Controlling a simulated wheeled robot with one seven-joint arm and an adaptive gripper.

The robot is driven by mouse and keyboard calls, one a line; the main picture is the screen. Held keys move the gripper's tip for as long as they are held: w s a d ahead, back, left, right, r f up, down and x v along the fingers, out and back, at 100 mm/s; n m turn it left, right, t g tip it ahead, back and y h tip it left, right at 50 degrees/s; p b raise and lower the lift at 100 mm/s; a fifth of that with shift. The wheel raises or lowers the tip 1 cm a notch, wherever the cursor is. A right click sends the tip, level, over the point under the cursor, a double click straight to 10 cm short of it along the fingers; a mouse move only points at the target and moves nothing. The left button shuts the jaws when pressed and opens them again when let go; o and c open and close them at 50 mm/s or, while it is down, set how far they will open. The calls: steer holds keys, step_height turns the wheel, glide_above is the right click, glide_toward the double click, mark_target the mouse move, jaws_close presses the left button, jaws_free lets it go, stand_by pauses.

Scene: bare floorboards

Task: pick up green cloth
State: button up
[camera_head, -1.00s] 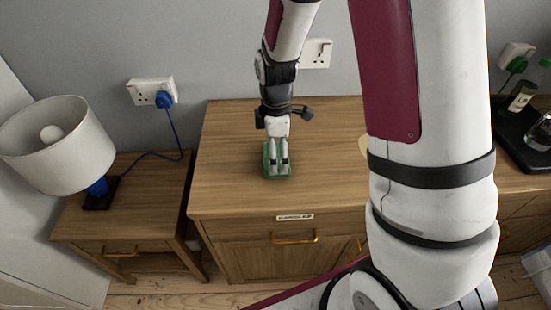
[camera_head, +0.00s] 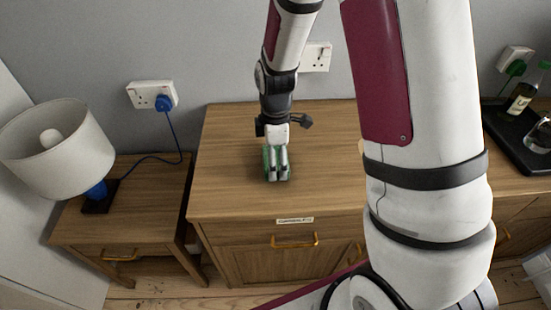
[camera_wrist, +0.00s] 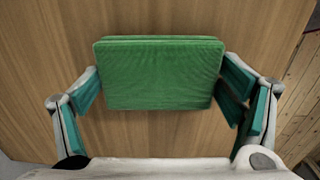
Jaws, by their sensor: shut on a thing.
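The green cloth (camera_wrist: 160,75) is a folded, flat rectangular pad in the wrist view, over the wooden top of the cabinet. In the head view, only edges of the cloth (camera_head: 266,155) show around my gripper (camera_head: 278,178). The teal-padded fingers of my gripper (camera_wrist: 162,88) are at the left and right edges of the cloth, and it is shut on the cloth. I cannot tell whether the cloth is clear of the wood.
The wooden cabinet (camera_head: 225,185) has a clear top around the cloth. A lower side table (camera_head: 140,215) at left bears a white-shaded lamp (camera_head: 60,150). A black tray (camera_head: 510,140) with a bottle (camera_head: 520,98) is at right. The wall is behind.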

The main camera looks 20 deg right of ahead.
steer(key=shift+r, duration=0.75)
steer(key=shift+s+r, duration=0.25)
steer(key=shift+r, duration=0.8)
steer(key=s, duration=0.8)
steer(key=s+r+p, duration=0.1)
steer(key=s, duration=0.4)
steer(key=shift+a, duration=0.4)
steer(key=shift+s+r+p, duration=0.1)
steer(key=shift+r+p, duration=0.05)
steer(key=shift+p, duration=0.7)
steer(key=shift+s+r+p, duration=0.1)
steer(key=shift+s+p, duration=0.1)
steer(key=shift+p, duration=0.7)
steer(key=shift+s+p, duration=0.15)
steer(key=shift+p, duration=0.35)
steer(key=s+p, duration=0.1)
steer(key=p, duration=0.2)
steer(key=shift+s+p, duration=0.25)
steer(key=shift+p, duration=0.15)
steer(key=shift+f, duration=0.2)
